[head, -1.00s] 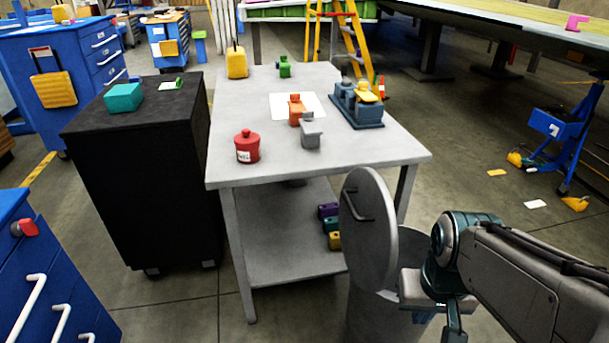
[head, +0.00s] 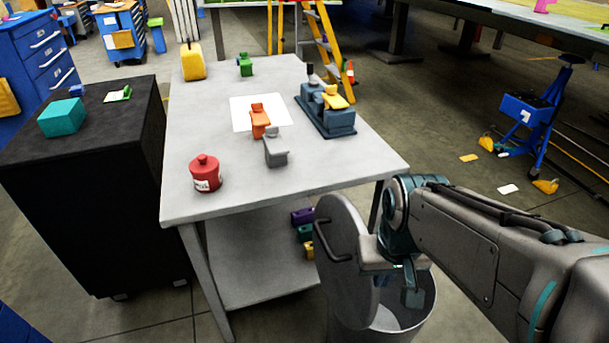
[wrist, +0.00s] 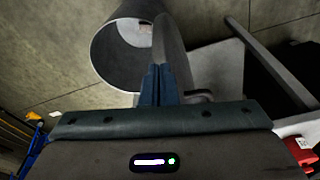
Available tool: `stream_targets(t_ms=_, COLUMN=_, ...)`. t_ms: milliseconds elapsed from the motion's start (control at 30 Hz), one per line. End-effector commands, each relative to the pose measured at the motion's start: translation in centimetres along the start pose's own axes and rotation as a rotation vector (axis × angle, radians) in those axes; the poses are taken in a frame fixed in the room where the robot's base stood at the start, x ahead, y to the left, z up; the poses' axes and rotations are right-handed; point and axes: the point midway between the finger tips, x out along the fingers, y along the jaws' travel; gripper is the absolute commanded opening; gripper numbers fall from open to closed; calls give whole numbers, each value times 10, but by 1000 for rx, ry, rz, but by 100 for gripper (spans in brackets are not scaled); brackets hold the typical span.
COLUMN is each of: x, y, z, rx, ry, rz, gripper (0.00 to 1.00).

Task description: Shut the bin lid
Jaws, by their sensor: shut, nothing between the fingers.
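The grey bin (head: 418,325) stands on the floor by the table's front right corner, its round mouth open. Its round lid (head: 340,275) stands up on edge at the left side of the mouth, with a dark handle (head: 333,243) on its left face. My gripper (head: 413,298) is shut and empty, over the mouth to the right of the lid. In the wrist view the shut fingers (wrist: 157,70) point toward the bin rim (wrist: 94,62), close beside the lid (wrist: 176,52), which is seen nearly edge-on. I cannot tell whether they touch it.
The grey table (head: 215,130) beside the bin holds a red pot (head: 206,175), orange and grey parts and a blue fixture (head: 325,115). Its lower shelf (head: 255,265) holds coloured blocks. A black cabinet (head: 95,195) stands left.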

Motion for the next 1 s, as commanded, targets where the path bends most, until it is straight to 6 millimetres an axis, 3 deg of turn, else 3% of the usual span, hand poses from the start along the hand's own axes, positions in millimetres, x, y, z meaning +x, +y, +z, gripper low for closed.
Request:
stream_targets(t_ms=33, x=-30, y=-1, z=-5, rx=-2, ry=3, rz=-1, gripper=0)
stream_targets(t_ms=100, x=-51, y=-3, z=-9, rx=-5, ry=5, rz=-1, gripper=0)
stream_targets(t_ms=333, x=-106, y=-12, z=-26, rx=-24, ry=-8, rz=7, gripper=0)
stream_targets(t_ms=433, x=-124, y=-26, z=-43, rx=-55, ry=-38, rz=30, gripper=0)
stream_targets(t_ms=667, x=-99, y=-73, z=-80, rx=-138, ry=-113, rz=141, gripper=0)
stream_targets(t_ms=833, x=-71, y=-124, z=-102, rx=-209, ry=-132, rz=252, gripper=0)
stream_targets(t_ms=1000, x=-47, y=-170, z=-112, rx=-263, ry=-117, rz=343, gripper=0)
